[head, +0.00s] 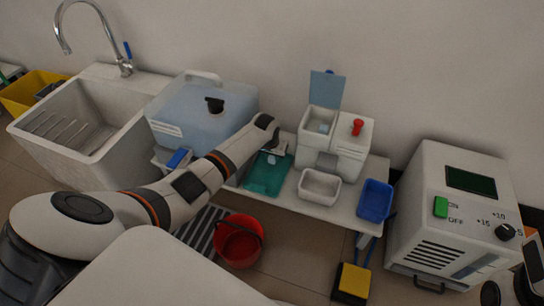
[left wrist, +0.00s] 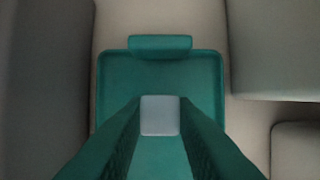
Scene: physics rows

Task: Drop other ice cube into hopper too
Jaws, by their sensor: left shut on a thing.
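My left gripper (head: 276,146) is shut on a small pale ice cube (left wrist: 160,115), seen between its fingers in the left wrist view. It is over the teal tray (head: 262,184), which also shows below the fingers in the left wrist view (left wrist: 205,68). To the right stands the white machine with its open hopper (head: 312,124), its blue lid (head: 326,90) raised. A pale bluish cube (head: 323,127) shows inside the hopper. My right gripper is not clearly seen; only parts of my right arm show at the lower right edge.
A white bin (head: 320,186) and a blue tray (head: 375,200) stand in front of the machine. A red knob (head: 357,127) sits on its top. A large bluish container (head: 200,115) stands left. A red bucket (head: 238,241) is on the floor.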

